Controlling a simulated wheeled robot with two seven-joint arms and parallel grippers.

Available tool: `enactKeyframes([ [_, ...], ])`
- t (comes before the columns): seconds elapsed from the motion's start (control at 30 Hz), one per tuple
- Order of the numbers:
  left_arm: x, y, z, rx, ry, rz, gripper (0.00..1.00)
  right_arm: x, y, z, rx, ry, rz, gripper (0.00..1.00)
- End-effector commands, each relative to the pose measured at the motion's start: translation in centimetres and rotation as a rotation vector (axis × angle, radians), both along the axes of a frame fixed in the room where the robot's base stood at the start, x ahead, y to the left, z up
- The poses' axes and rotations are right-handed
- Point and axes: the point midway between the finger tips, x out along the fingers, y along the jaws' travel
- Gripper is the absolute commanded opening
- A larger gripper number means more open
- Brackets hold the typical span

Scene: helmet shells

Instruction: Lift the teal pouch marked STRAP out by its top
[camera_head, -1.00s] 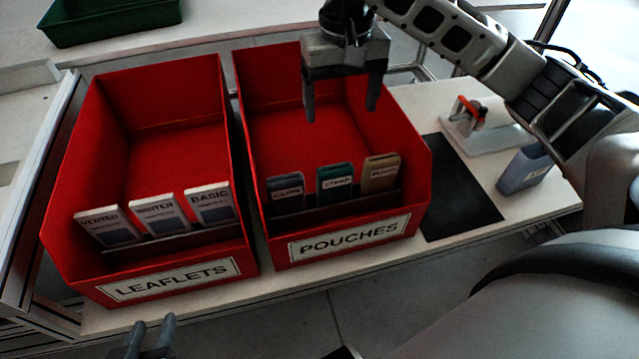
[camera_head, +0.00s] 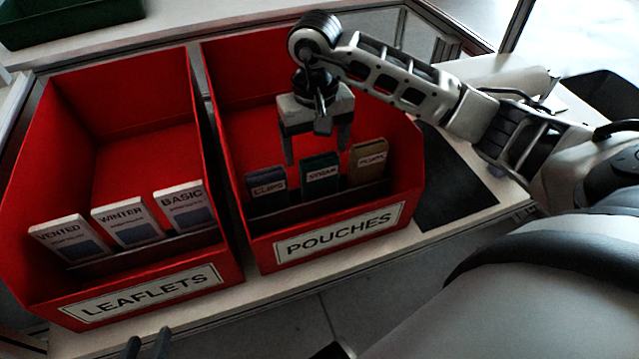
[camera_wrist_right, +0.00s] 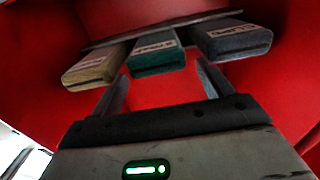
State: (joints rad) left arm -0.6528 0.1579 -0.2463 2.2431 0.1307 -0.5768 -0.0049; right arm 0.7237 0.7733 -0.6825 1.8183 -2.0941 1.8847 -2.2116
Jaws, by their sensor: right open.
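The teal pouch marked STRAP (camera_head: 320,182) stands in the front slot of the red POUCHES bin (camera_head: 232,215), between a dark pouch marked CLIPS (camera_head: 266,192) and a brown pouch (camera_head: 369,167). In the right wrist view the teal pouch (camera_wrist_right: 158,59) lies just beyond the fingertips, roughly centred between them. My right gripper (camera_head: 317,157) is open and empty, inside the bin just behind and above the teal pouch's top. The fingers appear apart from it. My left gripper (camera_head: 149,336) shows only its two fingertips at the bottom edge, with a gap between them.
A red LEAFLETS bin (camera_head: 20,250) with several cards stands to the left. The bins' walls rise around my right gripper. A dark mat (camera_head: 455,190) lies bare on the table to the right. A green tray (camera_head: 70,25) sits at the back left.

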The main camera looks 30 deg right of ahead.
Motion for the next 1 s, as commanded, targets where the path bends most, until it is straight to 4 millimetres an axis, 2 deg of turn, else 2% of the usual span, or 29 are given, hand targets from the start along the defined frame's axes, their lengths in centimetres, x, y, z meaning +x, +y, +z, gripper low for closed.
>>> enactKeyframes([
  [0.3, 0.0, -0.2, -0.7, -0.005, 0.011, -0.003, 0.36, -1.0, 0.0, -4.4, 0.002, 0.004, -0.001, 0.79],
  [0.43, -0.1, -0.3, -1.1, -0.005, 0.023, -0.005, 0.36, -1.0, -0.1, -5.1, 0.000, 0.001, 0.000, 0.79],
  [0.63, 0.0, -0.4, -1.0, -0.008, 0.024, -0.004, 0.36, -1.0, -0.1, -5.1, -0.001, 0.000, 0.000, 0.79],
  [0.67, 0.0, -0.4, -1.0, -0.009, 0.023, -0.004, 0.36, -1.0, -0.1, -5.1, -0.001, 0.000, 0.000, 0.74],
  [0.77, 0.0, -0.4, -1.0, -0.010, 0.022, -0.003, 0.36, -1.0, -0.1, -5.1, -0.001, 0.000, 0.000, 0.46],
  [1.0, 0.0, -0.4, -0.9, -0.010, 0.017, -0.003, 0.36, -1.0, -0.1, -5.1, -0.001, 0.000, 0.000, 0.44],
])
